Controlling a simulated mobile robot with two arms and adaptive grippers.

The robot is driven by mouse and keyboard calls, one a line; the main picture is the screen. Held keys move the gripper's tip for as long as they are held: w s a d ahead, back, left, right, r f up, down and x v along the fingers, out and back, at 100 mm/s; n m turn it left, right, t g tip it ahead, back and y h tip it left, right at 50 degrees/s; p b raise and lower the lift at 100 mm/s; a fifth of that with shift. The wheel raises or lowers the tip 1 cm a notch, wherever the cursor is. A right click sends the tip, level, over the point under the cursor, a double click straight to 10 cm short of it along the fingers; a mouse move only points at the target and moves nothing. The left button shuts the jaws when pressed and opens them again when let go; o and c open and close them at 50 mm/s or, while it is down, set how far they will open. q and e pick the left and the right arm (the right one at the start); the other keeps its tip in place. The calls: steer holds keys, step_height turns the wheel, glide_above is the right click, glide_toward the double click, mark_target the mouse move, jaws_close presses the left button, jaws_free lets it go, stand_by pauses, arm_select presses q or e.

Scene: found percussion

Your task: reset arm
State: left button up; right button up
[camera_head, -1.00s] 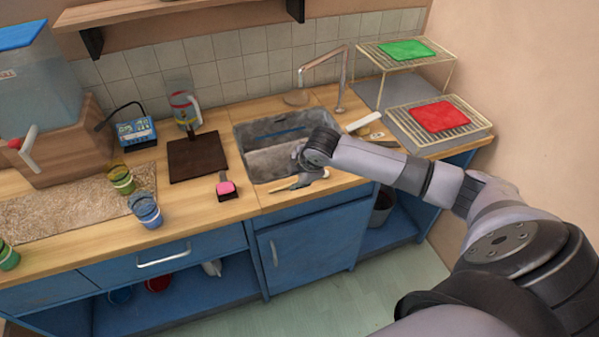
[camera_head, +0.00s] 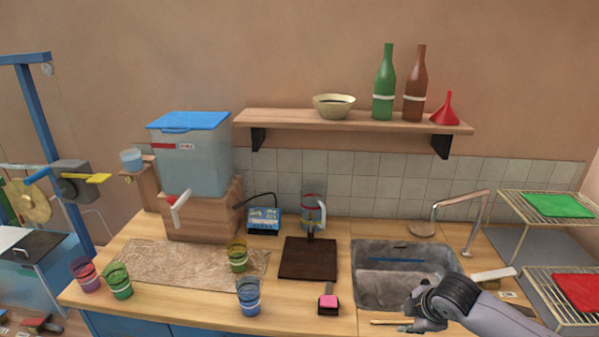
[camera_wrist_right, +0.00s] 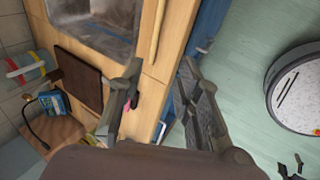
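My right gripper (camera_head: 413,310) is at the front edge of the sink in the head view, low over the counter. In the right wrist view its two fingers (camera_wrist_right: 160,66) stand apart with nothing between the tips. A thin wooden stick (camera_head: 391,322) lies on the counter just left of the gripper; it also shows beyond the fingers in the wrist view (camera_wrist_right: 158,30). My left gripper is in neither view.
The sink (camera_head: 385,290) is behind the gripper. A pink-and-black object (camera_head: 328,302), a dark board (camera_head: 308,259) and a blue cup (camera_head: 248,296) stand to its left. Wire racks (camera_head: 540,205) are at right. A round white device (camera_wrist_right: 300,88) is on the floor.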

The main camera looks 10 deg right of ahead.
steer(key=s+a+f+m+g+y, duration=0.1)
steer(key=s+a+f+m, duration=0.2)
steer(key=s+a, duration=0.4)
steer(key=s+a+f+m+y, duration=0.1)
steer(key=s+a+f+m, duration=0.15)
steer(key=s+a, duration=0.5)
steer(key=s+d+m+g+h, duration=0.1)
steer(key=s+d+m+h, duration=0.1)
steer(key=s+m, duration=0.85)
steer(key=s+f+n+g+b, duration=0.2)
steer(key=s+f+n+b, duration=0.1)
steer(key=f, duration=2.5)
steer(key=s+d+f+b, duration=0.2)
steer(key=s+d+f, duration=0.1)
steer(key=s+f, duration=1.4)
step_height(320, 180, down, 3)
steer(key=shift+s+r+g, duration=0.1)
steer(key=shift+s+g, duration=0.1)
steer(key=shift+g, duration=0.2)
